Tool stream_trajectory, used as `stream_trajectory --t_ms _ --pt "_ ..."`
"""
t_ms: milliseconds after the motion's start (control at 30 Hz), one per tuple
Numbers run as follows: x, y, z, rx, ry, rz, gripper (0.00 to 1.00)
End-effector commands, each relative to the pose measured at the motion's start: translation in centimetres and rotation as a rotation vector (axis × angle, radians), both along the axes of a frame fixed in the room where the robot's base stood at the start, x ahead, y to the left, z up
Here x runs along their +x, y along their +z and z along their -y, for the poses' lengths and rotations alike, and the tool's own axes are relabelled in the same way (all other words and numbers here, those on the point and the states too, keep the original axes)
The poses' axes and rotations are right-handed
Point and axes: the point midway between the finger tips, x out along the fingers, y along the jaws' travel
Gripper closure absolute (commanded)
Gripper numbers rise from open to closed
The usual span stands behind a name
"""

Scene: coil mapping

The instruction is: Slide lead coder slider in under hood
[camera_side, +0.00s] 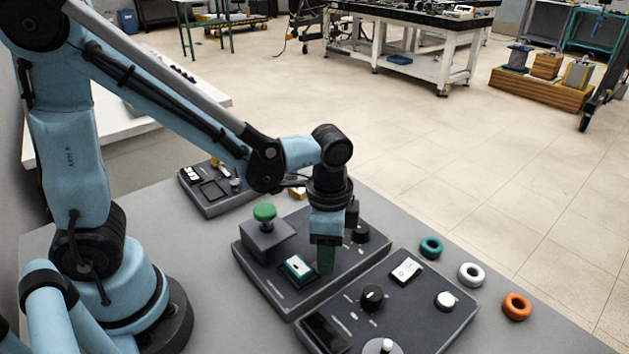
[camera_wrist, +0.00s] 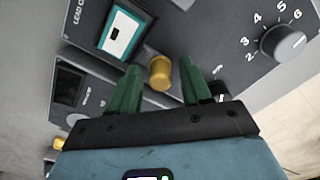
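My gripper (camera_side: 326,262) points down over the dark control panel (camera_side: 345,262), just right of a teal-framed white window (camera_side: 298,268). In the wrist view, its two green fingers (camera_wrist: 159,66) are apart, with a yellow cylindrical knob (camera_wrist: 159,73) showing between their tips. Whether the fingers touch the knob I cannot tell. The teal-framed window (camera_wrist: 119,38) is beside the knob, near lettering that starts "LEAD CO". I cannot tell whether the knob is the slider's handle. In the side view the knob is hidden by my gripper. No hood can be clearly made out.
A grey block with a green button (camera_side: 265,212) stands on the panel's left. A black dial (camera_side: 360,232) is behind my gripper; it shows numbered in the wrist view (camera_wrist: 284,42). A second panel (camera_side: 425,318) lies in front, with teal, white and orange rings (camera_side: 516,306) beyond it.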

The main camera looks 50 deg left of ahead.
Motion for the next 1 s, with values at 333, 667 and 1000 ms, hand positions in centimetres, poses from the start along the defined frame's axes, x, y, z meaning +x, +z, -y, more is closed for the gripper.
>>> stream_trajectory --t_ms 333,667,1000 --pt "0.0 0.0 0.0 0.0 0.0 0.0 1.0" --pt "0.1 0.0 -0.9 0.001 0.004 -0.001 1.0" --pt "0.1 0.0 -4.5 0.001 0.002 0.001 1.0"
